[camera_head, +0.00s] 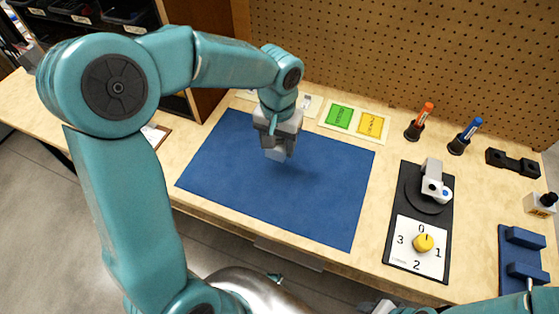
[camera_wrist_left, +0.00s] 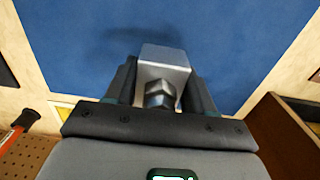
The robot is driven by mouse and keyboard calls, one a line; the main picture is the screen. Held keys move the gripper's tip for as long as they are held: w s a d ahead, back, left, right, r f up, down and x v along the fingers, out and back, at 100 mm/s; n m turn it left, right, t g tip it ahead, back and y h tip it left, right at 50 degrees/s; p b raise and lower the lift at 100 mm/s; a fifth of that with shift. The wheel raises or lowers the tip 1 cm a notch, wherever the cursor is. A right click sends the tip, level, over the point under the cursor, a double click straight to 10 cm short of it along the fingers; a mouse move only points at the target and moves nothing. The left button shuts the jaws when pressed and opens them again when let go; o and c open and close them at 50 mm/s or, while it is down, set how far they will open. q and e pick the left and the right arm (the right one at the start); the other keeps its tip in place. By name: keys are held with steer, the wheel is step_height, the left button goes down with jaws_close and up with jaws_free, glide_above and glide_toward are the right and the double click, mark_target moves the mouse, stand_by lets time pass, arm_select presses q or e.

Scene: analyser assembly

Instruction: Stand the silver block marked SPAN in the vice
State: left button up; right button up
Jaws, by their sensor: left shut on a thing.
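My left gripper (camera_head: 277,148) is above the blue mat, pointing down, and shut on a silver block (camera_head: 275,155). In the left wrist view the block (camera_wrist_left: 163,56) sits between the two dark fingers (camera_wrist_left: 160,90), with a shiny faceted part on its near side. No SPAN marking can be read from here. The block appears to be held a little above the mat. The blue vice (camera_head: 525,262) stands at the far right of the bench, with two raised blue jaws and a gap between them.
The blue mat (camera_head: 225,165) is otherwise clear. A pegboard (camera_head: 400,50) closes the back.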

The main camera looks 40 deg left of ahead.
mark_target(278, 169)
arm_select(q)
step_height(278, 169, down, 8)
steer(key=shift+a+r+b, duration=0.1)
steer(key=shift+r+b, duration=0.15)
steer(key=shift+b, duration=0.1)
steer(key=shift+r, duration=0.1)
steer(key=o, duration=0.8)
steer(key=shift+f, duration=0.25)
steer(key=o, duration=0.4)
steer(key=shift+r, duration=0.1)
steer(key=shift+o, duration=0.2)
